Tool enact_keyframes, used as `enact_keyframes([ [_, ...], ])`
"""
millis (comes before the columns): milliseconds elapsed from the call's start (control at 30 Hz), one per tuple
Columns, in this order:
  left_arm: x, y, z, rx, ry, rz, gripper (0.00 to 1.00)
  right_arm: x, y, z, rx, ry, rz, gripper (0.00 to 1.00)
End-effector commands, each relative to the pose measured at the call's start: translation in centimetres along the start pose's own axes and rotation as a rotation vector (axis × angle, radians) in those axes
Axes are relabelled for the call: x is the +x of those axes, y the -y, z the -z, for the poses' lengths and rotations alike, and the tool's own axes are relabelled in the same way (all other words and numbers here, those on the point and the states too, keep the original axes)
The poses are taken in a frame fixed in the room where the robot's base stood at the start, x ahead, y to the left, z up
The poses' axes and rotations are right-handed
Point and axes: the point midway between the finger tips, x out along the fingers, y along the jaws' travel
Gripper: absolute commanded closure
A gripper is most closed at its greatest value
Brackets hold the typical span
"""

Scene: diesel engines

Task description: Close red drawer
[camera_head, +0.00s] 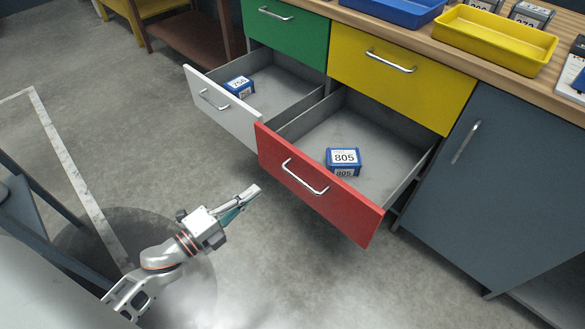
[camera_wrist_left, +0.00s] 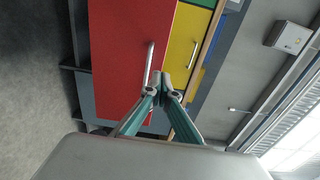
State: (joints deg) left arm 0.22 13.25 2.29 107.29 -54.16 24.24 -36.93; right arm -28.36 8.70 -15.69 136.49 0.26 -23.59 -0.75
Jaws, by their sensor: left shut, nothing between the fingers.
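The red drawer (camera_head: 316,190) is pulled well out of the cabinet in the head view, with a silver bar handle (camera_head: 305,177) on its front. A blue box labelled 805 (camera_head: 343,160) lies inside it. My left gripper (camera_head: 252,192) is shut and empty, in front of the drawer and left of its handle, apparently apart from it. In the left wrist view the red front (camera_wrist_left: 125,55) stands ahead, and the shut fingertips (camera_wrist_left: 167,82) appear near the handle (camera_wrist_left: 149,65). My right gripper is in neither view.
A white drawer (camera_head: 222,108) beside the red one is also open, with a blue box (camera_head: 240,86) inside. Green (camera_head: 287,33) and yellow (camera_head: 400,75) drawers above are shut. A grey door (camera_head: 490,180) stands to the right. Trays sit on the worktop (camera_head: 420,40). Floor in front is clear.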

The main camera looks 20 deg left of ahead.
Motion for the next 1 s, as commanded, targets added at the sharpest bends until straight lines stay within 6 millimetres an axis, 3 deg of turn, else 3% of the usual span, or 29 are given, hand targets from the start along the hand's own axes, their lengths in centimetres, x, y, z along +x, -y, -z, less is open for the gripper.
enact_keyframes([
  [633,11.1,0.1,0.0,-0.001,0.000,0.002,1.00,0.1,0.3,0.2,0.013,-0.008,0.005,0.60],
  [800,12.9,0.1,0.0,-0.001,0.001,0.001,1.00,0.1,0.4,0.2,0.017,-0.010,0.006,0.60],
  [1000,13.6,0.1,0.0,-0.002,0.001,0.000,1.00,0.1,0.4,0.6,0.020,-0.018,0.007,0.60],
])
